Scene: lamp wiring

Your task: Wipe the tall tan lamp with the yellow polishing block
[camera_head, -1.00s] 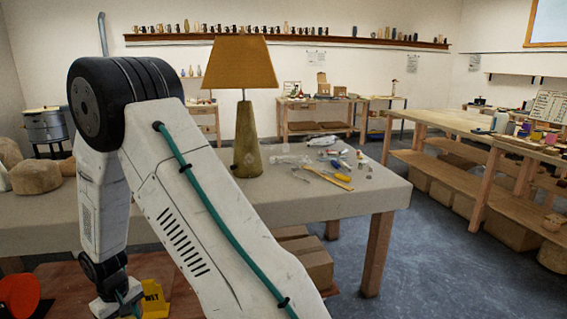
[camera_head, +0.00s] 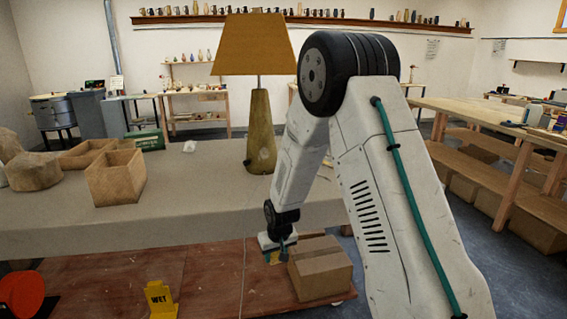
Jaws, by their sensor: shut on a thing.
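The tall tan lamp (camera_head: 260,135) stands upright on the grey-topped table, with a tapered base and an orange-tan shade. My gripper (camera_head: 276,257) hangs low in front of the table's front edge, below and slightly right of the lamp, and apart from it. It is shut on a small yellow thing, which looks like the yellow polishing block (camera_head: 273,258); only a sliver of it shows. My arm covers the table to the right of the lamp.
Open wooden boxes (camera_head: 115,180) and a rough round lump (camera_head: 34,172) stand on the table's left part. A cardboard box (camera_head: 320,270) sits below, right of my gripper. A yellow "WET" sign (camera_head: 161,300) stands at the lower left.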

